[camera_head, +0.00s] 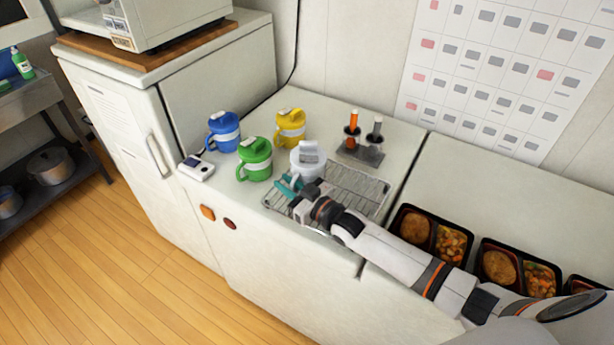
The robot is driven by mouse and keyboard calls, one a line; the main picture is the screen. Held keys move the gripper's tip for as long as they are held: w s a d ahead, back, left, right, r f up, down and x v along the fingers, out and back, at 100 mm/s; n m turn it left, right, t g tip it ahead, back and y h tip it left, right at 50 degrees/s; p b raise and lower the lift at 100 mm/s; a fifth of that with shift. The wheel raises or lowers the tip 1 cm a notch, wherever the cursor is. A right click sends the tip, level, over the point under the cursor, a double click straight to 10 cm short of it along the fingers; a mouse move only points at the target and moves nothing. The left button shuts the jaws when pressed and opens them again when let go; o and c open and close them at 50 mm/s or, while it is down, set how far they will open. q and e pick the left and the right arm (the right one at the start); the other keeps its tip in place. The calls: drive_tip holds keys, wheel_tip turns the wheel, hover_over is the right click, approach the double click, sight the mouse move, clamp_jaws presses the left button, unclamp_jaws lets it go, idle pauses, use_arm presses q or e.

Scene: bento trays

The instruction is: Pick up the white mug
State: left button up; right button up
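The white mug (307,160) has a pale lid and stands upright at the back left part of the wire rack (361,185). My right gripper (290,185), with teal fingers, is low at the mug's front left side, where its handle seems to be. The fingers overlap the mug's lower edge in this view. I cannot tell whether they touch it or have closed on the handle. My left gripper is not in view.
A green mug (256,160), a blue mug (224,132) and a yellow mug (290,128) stand left of and behind the white one. A small white device (196,169) lies at the left edge. A holder (361,153) with orange and grey handled items stands behind the rack. Bento trays (436,233) are at right.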

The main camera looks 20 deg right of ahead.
drive_tip(key=shift+c, duration=0.2)
clamp_jaws()
drive_tip(key=shift+r, duration=0.1)
